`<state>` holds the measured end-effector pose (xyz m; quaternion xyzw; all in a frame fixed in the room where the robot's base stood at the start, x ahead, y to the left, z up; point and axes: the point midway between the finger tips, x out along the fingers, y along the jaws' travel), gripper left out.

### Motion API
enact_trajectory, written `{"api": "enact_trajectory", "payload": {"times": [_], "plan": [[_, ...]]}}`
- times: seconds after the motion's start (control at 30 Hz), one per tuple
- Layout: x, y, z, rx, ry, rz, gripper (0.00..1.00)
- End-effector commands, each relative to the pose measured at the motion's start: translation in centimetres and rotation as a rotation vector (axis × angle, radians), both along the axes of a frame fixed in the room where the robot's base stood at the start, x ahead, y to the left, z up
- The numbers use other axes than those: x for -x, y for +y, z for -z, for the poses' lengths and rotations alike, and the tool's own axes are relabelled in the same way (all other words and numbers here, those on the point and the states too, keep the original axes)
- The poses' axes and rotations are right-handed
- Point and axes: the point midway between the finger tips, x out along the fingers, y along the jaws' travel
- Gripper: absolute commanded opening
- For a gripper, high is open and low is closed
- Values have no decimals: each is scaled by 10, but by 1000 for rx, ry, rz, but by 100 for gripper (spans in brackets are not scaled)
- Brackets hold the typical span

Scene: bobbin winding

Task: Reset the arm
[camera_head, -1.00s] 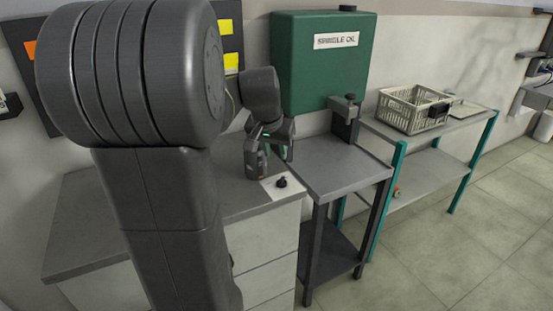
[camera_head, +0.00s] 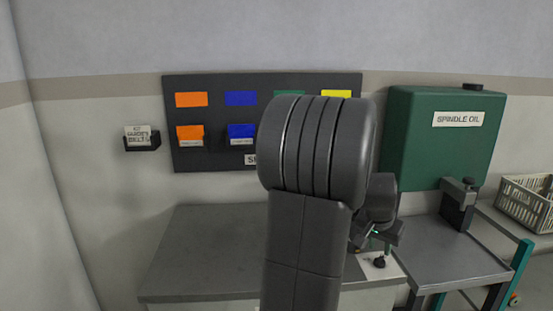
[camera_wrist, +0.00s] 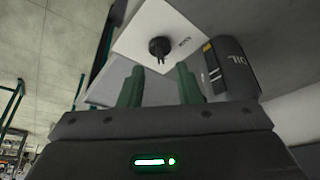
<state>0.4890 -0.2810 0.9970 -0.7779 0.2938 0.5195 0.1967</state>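My gripper (camera_head: 376,236) hangs over the right front corner of the grey bench, largely behind my own arm in the head view. In the wrist view its two green fingers (camera_wrist: 160,86) stand apart with nothing between them. Beyond the fingertips, a small black knob-like part (camera_wrist: 160,47) sits on a white card (camera_wrist: 140,30); the part also shows in the head view (camera_head: 380,262), just below my gripper. A dark can with an oil label (camera_wrist: 233,68) stands beside the card, close to the right finger; my arm hides it in the head view.
The bench top (camera_head: 210,245) is clear on the left. A board with coloured labels and bins (camera_head: 220,120) and a belt guide box (camera_head: 142,141) hang on the wall. A green spindle oil tank (camera_head: 440,150), a small side table (camera_head: 445,255) and a crate (camera_head: 525,203) stand right.

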Motion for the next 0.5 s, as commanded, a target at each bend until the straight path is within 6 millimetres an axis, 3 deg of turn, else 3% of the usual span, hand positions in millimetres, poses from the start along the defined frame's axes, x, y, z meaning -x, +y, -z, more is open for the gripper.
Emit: {"api": "enact_trajectory", "payload": {"times": [0.23, 0.5], "plan": [[-11, -10, 38, 0, 4, 0, 31], [-15, -14, 50, 1, 1, -7, 31]]}}
